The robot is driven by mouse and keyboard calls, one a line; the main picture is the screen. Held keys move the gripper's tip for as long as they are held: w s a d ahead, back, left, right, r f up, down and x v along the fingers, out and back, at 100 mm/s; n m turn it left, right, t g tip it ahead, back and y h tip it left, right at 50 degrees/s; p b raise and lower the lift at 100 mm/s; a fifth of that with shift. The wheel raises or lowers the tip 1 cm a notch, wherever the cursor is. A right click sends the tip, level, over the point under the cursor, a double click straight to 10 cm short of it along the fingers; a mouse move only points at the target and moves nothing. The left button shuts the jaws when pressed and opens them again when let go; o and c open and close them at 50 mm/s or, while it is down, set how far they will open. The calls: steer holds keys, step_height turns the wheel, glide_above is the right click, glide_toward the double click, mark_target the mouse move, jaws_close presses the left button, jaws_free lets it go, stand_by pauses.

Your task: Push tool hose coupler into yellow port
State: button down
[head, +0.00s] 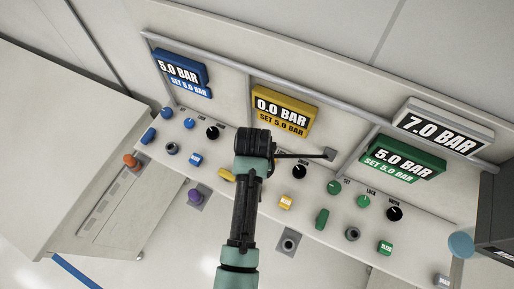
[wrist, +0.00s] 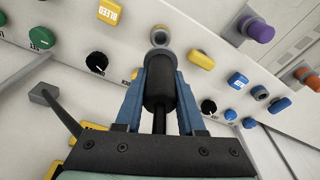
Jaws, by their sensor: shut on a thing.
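My gripper (wrist: 165,62) is shut around a dark cylindrical hose coupler (wrist: 159,85), with a blue finger on each side. The coupler points toward the panel. Just beyond its tip is a round grey port (wrist: 160,36), between the yellow BLEED button and a yellow handle. The port's lower part is hidden by the coupler, and I cannot tell whether they touch. In the head view my wrist hides the gripper, coupler and port. The yellow display (head: 283,109) reads 0.0 BAR, SET 5.0 BAR.
The yellow handle (wrist: 201,60) sits close right of the port. The BLEED button (wrist: 109,11) and a black knob (wrist: 97,64) are to the left. A dark rod with a grey end (wrist: 43,92) stands left of my gripper. Blue (head: 180,72) and green (head: 403,158) displays flank the yellow one.

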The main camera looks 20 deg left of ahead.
steer(key=shift+d+r+p, duration=0.1)
steer(key=shift+p, duration=0.2)
steer(key=shift+f+b, duration=1.7)
steer(key=shift+f, duration=0.8)
steer(key=shift+f+b, duration=0.7)
steer(key=shift+f, duration=0.6)
steer(key=shift+f, duration=0.2)
steer(key=shift+f+b, duration=0.5)
steer(key=shift+c, duration=2.2)
jaws_free()
